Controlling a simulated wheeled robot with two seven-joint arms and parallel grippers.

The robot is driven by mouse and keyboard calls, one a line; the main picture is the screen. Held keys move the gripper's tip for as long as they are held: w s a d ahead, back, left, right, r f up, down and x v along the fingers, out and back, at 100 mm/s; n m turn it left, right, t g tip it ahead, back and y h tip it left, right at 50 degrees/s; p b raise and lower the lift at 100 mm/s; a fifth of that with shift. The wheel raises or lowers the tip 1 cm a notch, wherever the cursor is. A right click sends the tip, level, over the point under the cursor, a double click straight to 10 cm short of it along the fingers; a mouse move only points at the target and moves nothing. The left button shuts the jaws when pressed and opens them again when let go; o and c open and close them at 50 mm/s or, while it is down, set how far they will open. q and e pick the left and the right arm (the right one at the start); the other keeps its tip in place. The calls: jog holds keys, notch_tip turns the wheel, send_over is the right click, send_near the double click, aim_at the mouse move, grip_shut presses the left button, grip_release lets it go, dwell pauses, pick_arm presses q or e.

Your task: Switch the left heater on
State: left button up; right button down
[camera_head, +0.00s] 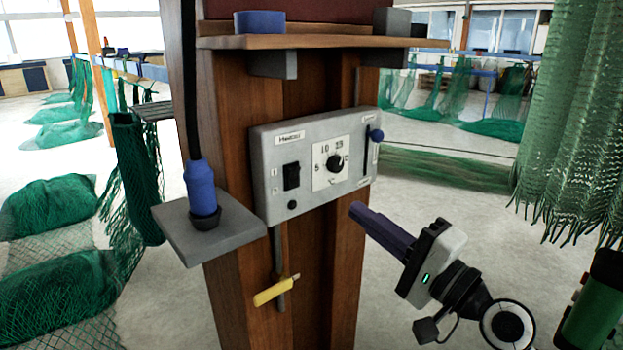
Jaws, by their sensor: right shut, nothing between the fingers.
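A grey control panel (262,180) is mounted on the wooden post, with a small label at its upper left too blurred to read surely. A black switch (291,176) is on its left part; I cannot tell its position. A black dial (334,163) sits on a white numbered plate in the middle. A slot and a lever with a blue knob (376,135) are at the right side. My right gripper (356,211) is shut and empty, its dark fingers pointing up-left just below the panel's lower right, apparently apart from it. My left gripper is not in view.
A grey shelf (190,240) on the post's left holds a blue-handled corded tool (201,188). A yellow-handled tool (275,290) hangs below the panel. A wooden shelf (330,42) is above. Green nets (575,120) hang at right; more lie at left.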

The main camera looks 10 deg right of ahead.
aim_at(300, 168)
jog(key=shift+w, duration=0.1)
jog(key=p+x, duration=0.1)
jog(key=x, duration=1.2)
jog(key=shift+w+a, duration=0.25)
jog(key=shift+w, duration=0.1)
